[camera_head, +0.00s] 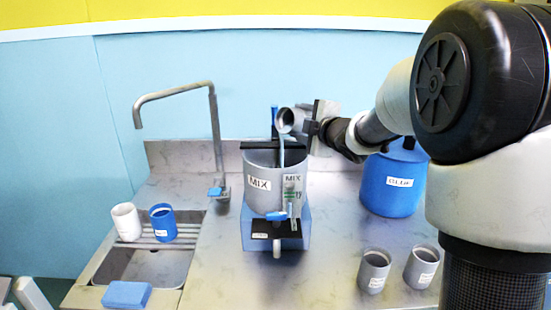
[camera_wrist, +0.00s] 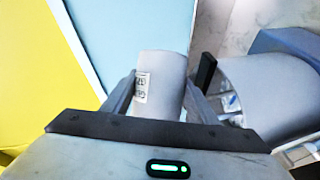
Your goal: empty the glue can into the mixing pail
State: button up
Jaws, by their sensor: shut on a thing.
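The grey can (camera_head: 295,119) is held tilted far over, its open mouth above the mixing pail. A pale blue-grey stream (camera_head: 282,150) runs from its mouth down into the pail. The can also shows in the wrist view (camera_wrist: 162,85), with a small label too blurred to read. My gripper (camera_head: 314,124) is shut on the can, one finger on each side in the wrist view (camera_wrist: 163,98). The grey mixing pail (camera_head: 259,184), marked MIX, stands upright on a blue stand; its inside is mostly hidden. It is also in the wrist view (camera_wrist: 262,95).
A blue drum (camera_head: 390,195) labelled GLUE stands right of the pail. Two grey cups (camera_head: 374,270) (camera_head: 421,267) stand at front right. A white cup (camera_head: 126,222) and blue cup (camera_head: 163,223) stand on the sink rack. A tall faucet (camera_head: 215,140) rises left of the pail.

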jog(key=shift+s+a+f+n+t+b, duration=0.25)
jog(key=shift+s+a+n+t+b, duration=0.2)
jog(key=shift+b, duration=2.2)
jog(key=shift+s+a+r+n+t+b, duration=0.15)
jog(key=shift+r+n+b, duration=0.2)
jog(key=shift+b, duration=0.85)
jog(key=shift+w+r+n+t+b, duration=0.15)
jog(key=shift+n+b, duration=0.25)
jog(key=shift+b, duration=0.8)
jog(key=shift+s+a+f+n+b, duration=0.15)
jog(key=shift+s+f+n+b, duration=0.2)
jog(key=shift+b, duration=1.3)
